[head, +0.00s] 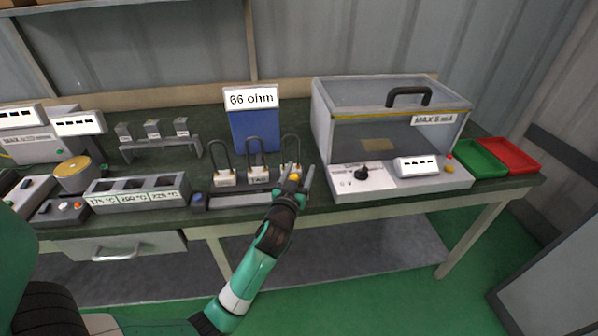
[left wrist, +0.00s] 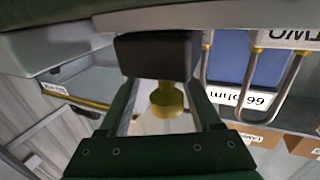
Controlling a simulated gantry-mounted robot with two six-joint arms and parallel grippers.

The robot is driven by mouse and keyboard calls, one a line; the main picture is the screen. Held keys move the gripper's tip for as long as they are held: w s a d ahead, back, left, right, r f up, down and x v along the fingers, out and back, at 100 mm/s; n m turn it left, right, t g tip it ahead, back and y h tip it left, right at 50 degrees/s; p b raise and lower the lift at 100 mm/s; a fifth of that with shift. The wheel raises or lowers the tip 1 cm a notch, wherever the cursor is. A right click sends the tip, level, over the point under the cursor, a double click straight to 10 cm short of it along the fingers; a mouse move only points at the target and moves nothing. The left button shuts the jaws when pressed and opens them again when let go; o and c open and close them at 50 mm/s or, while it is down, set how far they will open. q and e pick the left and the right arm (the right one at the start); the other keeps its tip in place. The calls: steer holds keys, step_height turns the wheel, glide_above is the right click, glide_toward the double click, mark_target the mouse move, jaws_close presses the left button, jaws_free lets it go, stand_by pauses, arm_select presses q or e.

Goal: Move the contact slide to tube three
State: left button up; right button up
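Three looped metal tubes stand in a row on the bench, each on a pale labelled block: left tube (head: 222,160), middle tube (head: 257,158), right tube (head: 291,145). A grey rail (head: 238,201) runs in front of them. The contact slide looks to be the dark block (left wrist: 157,55) with a brass knob (left wrist: 167,101) in the left wrist view. My left gripper (head: 294,177) is at the right tube's front, fingers apart on either side of the knob. Gaps show between knob and fingers. The gripper partly hides the slide in the head view. My right gripper is out of view.
A blue box (head: 255,130) marked 66 ohm stands behind the tubes. A clear-covered unit (head: 335,125) with a control panel stands close on the right, with green (head: 480,160) and red (head: 510,154) trays beyond. A block with temperature labels (head: 138,192) is left.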

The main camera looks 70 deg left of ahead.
arm_select(q)
steer(key=shift+s, duration=0.2)
steer(key=p+v, duration=0.2)
steer(key=v, duration=0.9)
steer(key=shift+d, duration=0.2)
steer(key=shift+s+r, duration=0.1)
steer(key=shift+s, duration=0.05)
